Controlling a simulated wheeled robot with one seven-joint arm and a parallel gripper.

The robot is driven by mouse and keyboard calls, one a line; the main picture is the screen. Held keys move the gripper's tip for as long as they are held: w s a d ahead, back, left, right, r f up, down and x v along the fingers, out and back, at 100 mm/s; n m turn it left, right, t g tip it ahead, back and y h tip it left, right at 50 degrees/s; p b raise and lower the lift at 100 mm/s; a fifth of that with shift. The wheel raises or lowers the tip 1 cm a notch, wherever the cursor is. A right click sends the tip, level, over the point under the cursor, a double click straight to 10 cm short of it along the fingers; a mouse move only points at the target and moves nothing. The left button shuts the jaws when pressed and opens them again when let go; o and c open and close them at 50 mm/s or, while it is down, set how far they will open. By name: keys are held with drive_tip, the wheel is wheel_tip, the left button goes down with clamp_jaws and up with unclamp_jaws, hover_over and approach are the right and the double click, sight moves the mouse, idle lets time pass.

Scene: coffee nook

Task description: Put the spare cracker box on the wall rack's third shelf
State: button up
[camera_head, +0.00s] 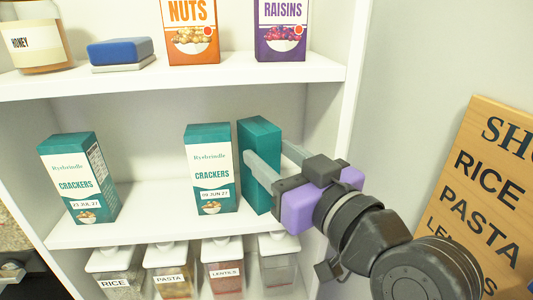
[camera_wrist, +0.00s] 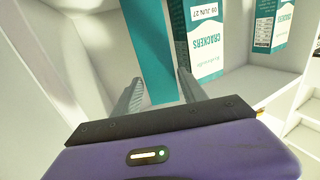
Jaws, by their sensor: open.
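A teal cracker box (camera_head: 261,135) stands upright at the right end of the cracker shelf (camera_head: 160,222). My gripper (camera_head: 266,157) is open, with one finger on either side of this box. Contact cannot be told. In the wrist view, my gripper (camera_wrist: 158,92) also straddles the box. Another cracker box (camera_head: 210,168), dated "09 JUN 27", stands close to its left. A third cracker box (camera_head: 80,178), dated "23 JUL 27", stands at the left.
The shelf above holds a honey jar (camera_head: 34,40), a blue sponge (camera_head: 120,50), a nuts box (camera_head: 191,35) and a raisins box (camera_head: 281,30). Lidded jars (camera_head: 168,268) stand below. The rack's side wall (camera_head: 352,70) is close to my gripper. A wooden sign (camera_head: 490,190) is at right.

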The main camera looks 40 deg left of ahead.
drive_tip(key=b+v, duration=0.2)
drive_tip(key=v, duration=0.7)
drive_tip(key=shift+s+d, duration=0.15)
drive_tip(key=shift+d, duration=0.1)
